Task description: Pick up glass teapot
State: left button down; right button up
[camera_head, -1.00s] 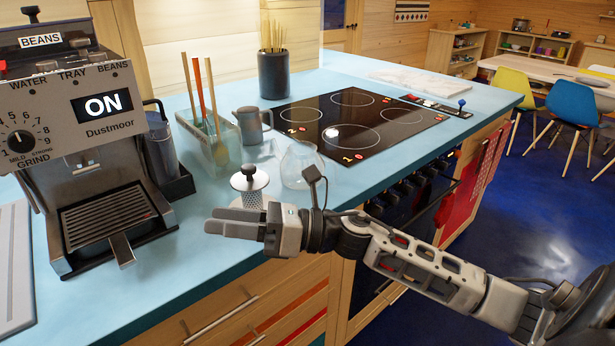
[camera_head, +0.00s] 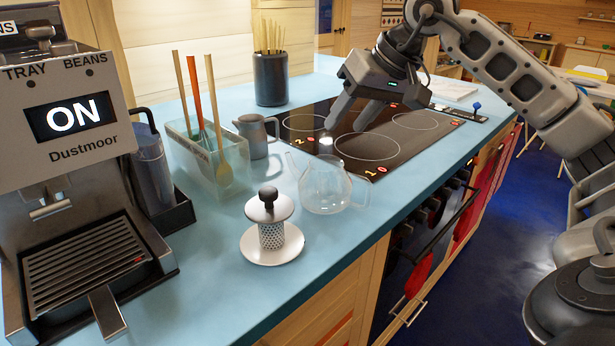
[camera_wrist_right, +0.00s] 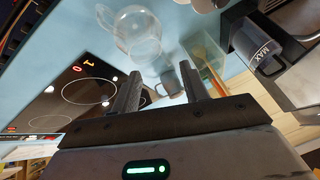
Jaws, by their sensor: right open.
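The clear glass teapot (camera_head: 326,188) stands upright on the blue counter, just in front of the black cooktop, with its spout to the left and its handle to the right. Its strainer and lid (camera_head: 268,213) stand apart on a white saucer (camera_head: 288,250) to its front left. My right gripper (camera_head: 347,112) is open and empty above the cooktop, behind and above the teapot. In the right wrist view the teapot (camera_wrist_right: 140,38) is ahead of the fingers (camera_wrist_right: 160,90), apart from them. My left gripper is not in view.
A grey pitcher (camera_head: 257,136) and a clear utensil box (camera_head: 207,160) stand left of the teapot. A dark skewer holder (camera_head: 270,78) is at the back. The coffee machine (camera_head: 75,200) fills the left. Bare counter (camera_head: 215,275) lies in front.

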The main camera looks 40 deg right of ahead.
aim_at(313, 169)
jog(key=x, duration=1.5)
jog(key=shift+f+p, duration=0.3)
jog(key=shift+f, duration=0.05)
grip_shut()
jog(key=shift+r, duration=0.1)
